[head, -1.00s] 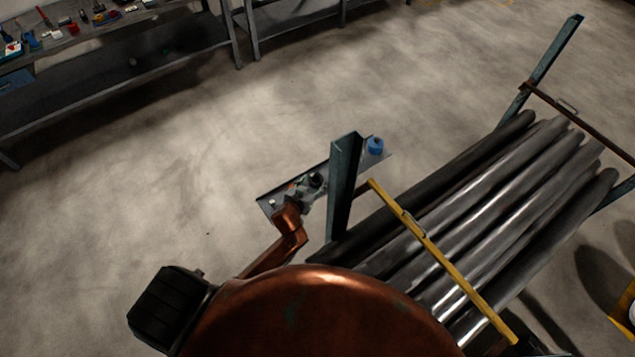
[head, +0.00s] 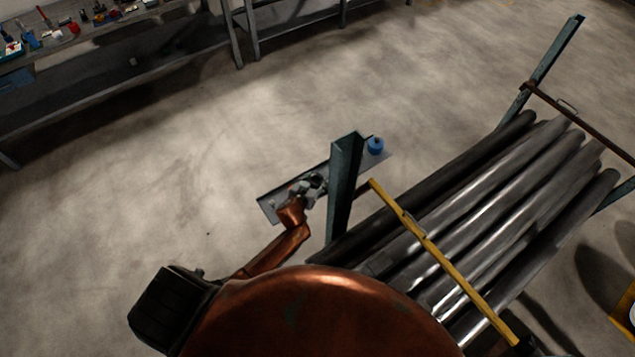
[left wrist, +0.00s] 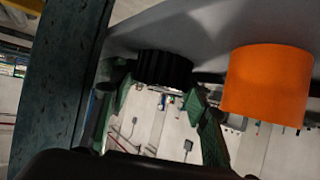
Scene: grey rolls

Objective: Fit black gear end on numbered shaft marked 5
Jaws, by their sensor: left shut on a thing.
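The black gear end (left wrist: 165,68) is ribbed and sits between the green fingers of my left gripper (left wrist: 160,95) in the left wrist view. The gripper is shut on it, close against the grey tray (left wrist: 215,22); I cannot tell whether they touch. In the head view my left gripper (head: 312,186) is over the tray (head: 268,206), just left of the upright post. Several grey rolls (head: 480,215) lie side by side in the rack at right. No number shows on any shaft. My right gripper is not in view.
An orange cap (left wrist: 268,85) is close beside the black gear end. A blue cap (head: 376,146) stands at the tray's far end. A green post (head: 344,185) and a yellow bar (head: 440,260) border the rolls. The floor at left is clear.

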